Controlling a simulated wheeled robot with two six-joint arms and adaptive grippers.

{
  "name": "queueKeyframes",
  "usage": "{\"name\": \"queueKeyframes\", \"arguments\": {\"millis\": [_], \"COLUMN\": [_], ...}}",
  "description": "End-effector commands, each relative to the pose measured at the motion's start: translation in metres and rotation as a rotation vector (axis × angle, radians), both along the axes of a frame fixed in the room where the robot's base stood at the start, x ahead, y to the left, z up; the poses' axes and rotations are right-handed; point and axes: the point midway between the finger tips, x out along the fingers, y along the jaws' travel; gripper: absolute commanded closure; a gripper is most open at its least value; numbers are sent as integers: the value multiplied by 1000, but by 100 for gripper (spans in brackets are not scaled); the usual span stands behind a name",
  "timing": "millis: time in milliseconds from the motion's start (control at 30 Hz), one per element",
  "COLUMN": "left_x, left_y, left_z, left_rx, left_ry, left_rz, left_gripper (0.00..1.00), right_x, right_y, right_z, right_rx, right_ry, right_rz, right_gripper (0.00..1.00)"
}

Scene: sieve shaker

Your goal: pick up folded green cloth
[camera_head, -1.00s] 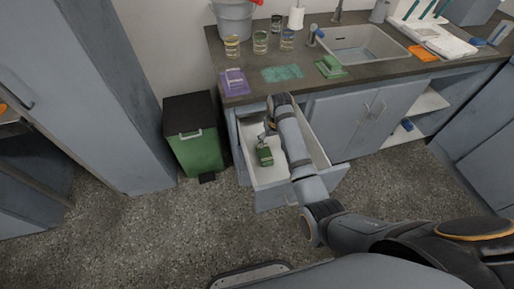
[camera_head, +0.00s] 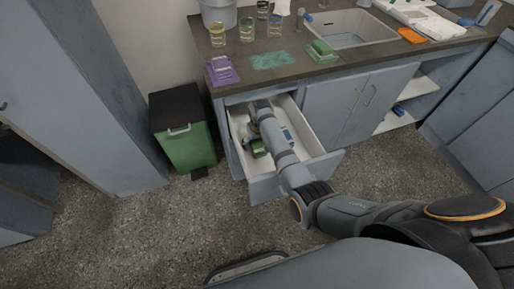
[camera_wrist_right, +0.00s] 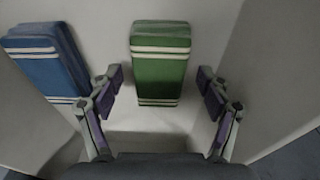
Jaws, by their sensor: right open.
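The folded green cloth (camera_wrist_right: 160,62) with white stripes lies on the floor of an open white drawer (camera_head: 236,118). In the head view the green cloth (camera_head: 258,149) shows partly beside my right arm. My right gripper (camera_wrist_right: 160,88) is open and empty, with its purple-padded fingers on either side of the cloth's near end in the wrist view. I cannot tell how far above the drawer floor the fingers are. In the head view the right gripper (camera_head: 256,136) is largely hidden by its own wrist. My left gripper is not in view.
A folded blue cloth (camera_wrist_right: 42,58) lies left of the green one in the wrist view, near the left finger. Drawer walls close in on both sides. The counter above holds a purple stack (camera_head: 222,71), a teal patch (camera_head: 272,61) and another green item (camera_head: 320,52). A green bin (camera_head: 188,150) stands left.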

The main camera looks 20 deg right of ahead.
Motion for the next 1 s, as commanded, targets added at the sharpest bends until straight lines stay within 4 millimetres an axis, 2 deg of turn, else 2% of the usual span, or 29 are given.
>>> {"name": "queueKeyframes", "arguments": {"millis": [67, 300, 700, 733, 1000], "left_x": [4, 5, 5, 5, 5], "left_y": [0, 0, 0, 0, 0], "left_z": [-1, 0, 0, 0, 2], "left_rx": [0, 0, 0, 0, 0], "left_ry": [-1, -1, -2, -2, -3], "left_rz": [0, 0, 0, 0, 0], "left_gripper": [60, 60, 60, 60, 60], "right_x": [2, 2, 1, 1, 2], "right_y": [0, 0, 0, 0, 0], "right_z": [-7, -7, -7, -7, -4], "right_rx": [0, 0, 0, 0, 1], "right_ry": [-2, -2, -2, -2, -3], "right_rz": [0, 0, 0, 0, 0], "right_gripper": [22, 23, 77, 80, 80]}}
